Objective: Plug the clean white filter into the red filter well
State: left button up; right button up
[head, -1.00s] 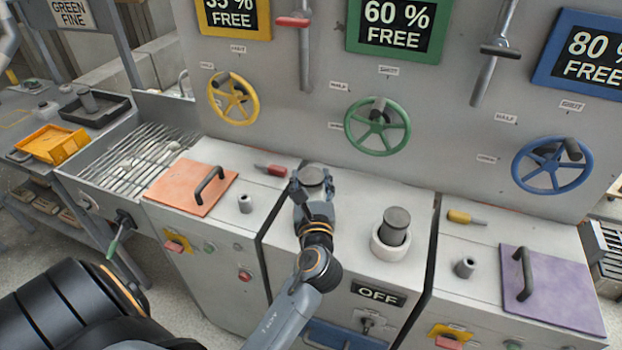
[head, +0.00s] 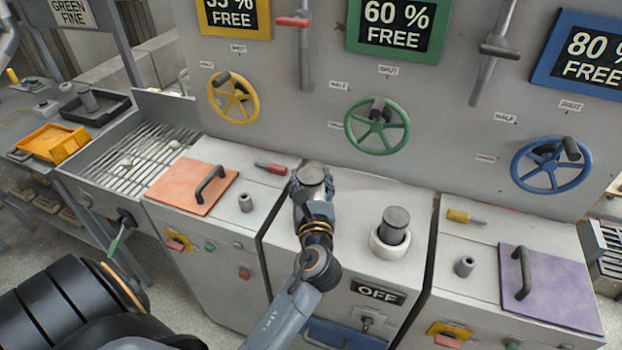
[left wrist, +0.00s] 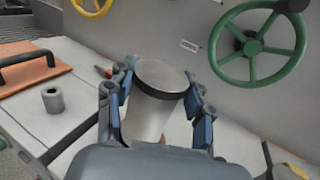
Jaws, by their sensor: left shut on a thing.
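My left gripper (head: 312,188) is over the left end of the middle cabinet top. I cannot make out the red filter well. Another grey cylinder (head: 396,217) stands in a white ring (head: 385,249) to the right. My right gripper is not in view.
An orange lid (head: 175,190) with a handle and a small grey stub (head: 245,203) are on the left cabinet. A red-handled tool (head: 271,169) lies behind. The green valve wheel (head: 377,126) is on the panel behind. A purple lid (head: 555,290) is at right.

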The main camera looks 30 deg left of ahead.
pick_arm(q)
jog(key=shift+p, duration=0.3)
jog(key=shift+f+b, duration=2.05)
jog(key=shift+f, duration=0.75)
jog(key=o, duration=1.3)
jog(key=shift+o, duration=0.2)
jog(key=shift+s, duration=0.1)
jog(key=v, duration=1.2)
